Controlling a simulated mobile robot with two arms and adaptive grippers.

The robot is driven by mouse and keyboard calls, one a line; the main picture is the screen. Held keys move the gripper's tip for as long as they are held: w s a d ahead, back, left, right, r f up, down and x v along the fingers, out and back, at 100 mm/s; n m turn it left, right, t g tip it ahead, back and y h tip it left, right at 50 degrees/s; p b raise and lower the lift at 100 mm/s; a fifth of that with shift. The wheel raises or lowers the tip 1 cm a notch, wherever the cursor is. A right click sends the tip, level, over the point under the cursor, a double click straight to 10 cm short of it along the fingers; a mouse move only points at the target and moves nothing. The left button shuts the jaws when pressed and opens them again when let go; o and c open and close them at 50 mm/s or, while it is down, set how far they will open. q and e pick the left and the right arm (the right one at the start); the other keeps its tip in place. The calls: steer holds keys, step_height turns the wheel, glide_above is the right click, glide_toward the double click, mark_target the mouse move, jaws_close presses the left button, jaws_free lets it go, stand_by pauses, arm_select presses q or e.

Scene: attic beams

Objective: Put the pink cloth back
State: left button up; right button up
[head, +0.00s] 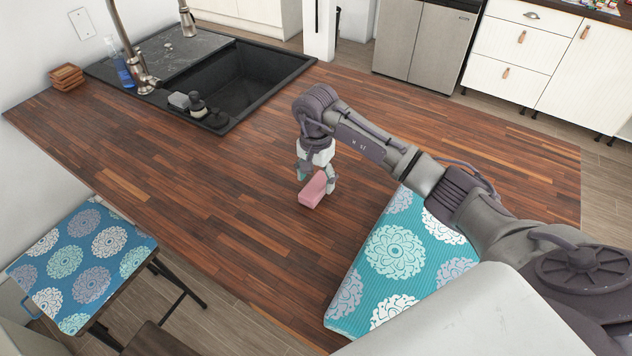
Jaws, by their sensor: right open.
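The pink cloth (313,191) is a small folded block lying on the wooden counter near the middle of the head view. My right gripper (317,178) points down over it from above. Its fingers are apart, with one at the left of the cloth and one at the right. I cannot tell whether either finger touches the cloth. The gripper hides part of the cloth's far side. My left gripper is not in view.
A black sink (245,82) with a tap (141,75) is at the back left of the counter (190,190). Wooden coasters (66,77) are stacked at the far left. The counter left of my gripper is clear.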

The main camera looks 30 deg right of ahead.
mark_target(316, 184)
step_height(316, 184, up, 11)
steer(key=b, duration=0.3)
steer(key=shift+f, duration=0.15)
